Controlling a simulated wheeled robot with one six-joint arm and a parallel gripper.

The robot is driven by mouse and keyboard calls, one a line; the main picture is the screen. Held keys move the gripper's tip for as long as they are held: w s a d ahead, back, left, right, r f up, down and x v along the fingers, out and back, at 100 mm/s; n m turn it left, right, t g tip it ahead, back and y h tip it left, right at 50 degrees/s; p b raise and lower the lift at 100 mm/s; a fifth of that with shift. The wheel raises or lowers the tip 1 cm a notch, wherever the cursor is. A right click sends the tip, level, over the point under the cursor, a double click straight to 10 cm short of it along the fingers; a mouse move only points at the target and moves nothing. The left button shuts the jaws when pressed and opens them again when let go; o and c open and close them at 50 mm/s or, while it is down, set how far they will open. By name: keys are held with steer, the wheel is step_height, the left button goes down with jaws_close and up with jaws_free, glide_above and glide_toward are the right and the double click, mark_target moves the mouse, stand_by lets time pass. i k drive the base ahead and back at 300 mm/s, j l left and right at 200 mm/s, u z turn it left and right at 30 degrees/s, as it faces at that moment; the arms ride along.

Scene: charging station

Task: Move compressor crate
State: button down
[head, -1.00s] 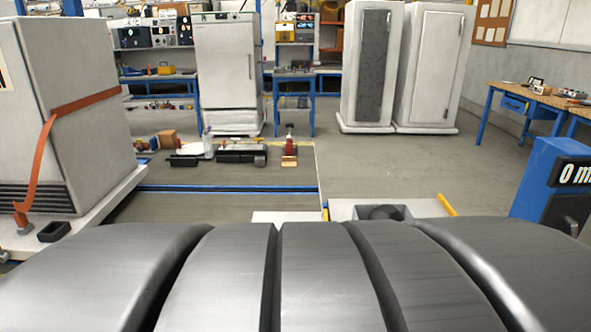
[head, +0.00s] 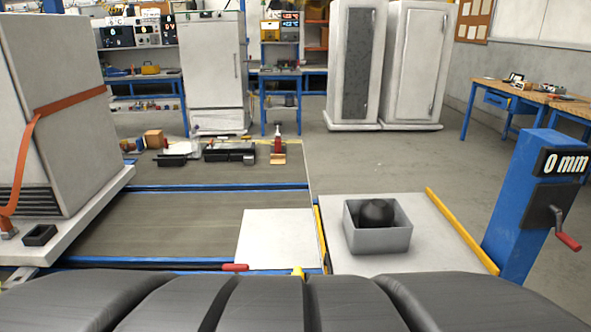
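The compressor crate (head: 377,241) is a small open grey box with a round black compressor (head: 377,213) inside. It stands upright on a pale platform (head: 440,258), right of a white plate (head: 280,239). My gripper is not in the head view, so I cannot see whether it is open or shut. Dark ribbed segments fill the bottom edge of the picture, in front of the platform.
A blue post (head: 521,205) with a "0 mm" display and red-handled crank stands right of the platform. A yellow rail (head: 461,230) edges the platform. A large strapped white cabinet (head: 55,110) stands at the left. Open floor lies behind the platform.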

mark_target(376, 227)
steer(key=z, duration=0.7)
steer(key=i+l+u, duration=0.25)
steer(key=u, duration=0.2)
steer(key=i+l+u, duration=0.65)
steer(key=l+u, duration=0.2)
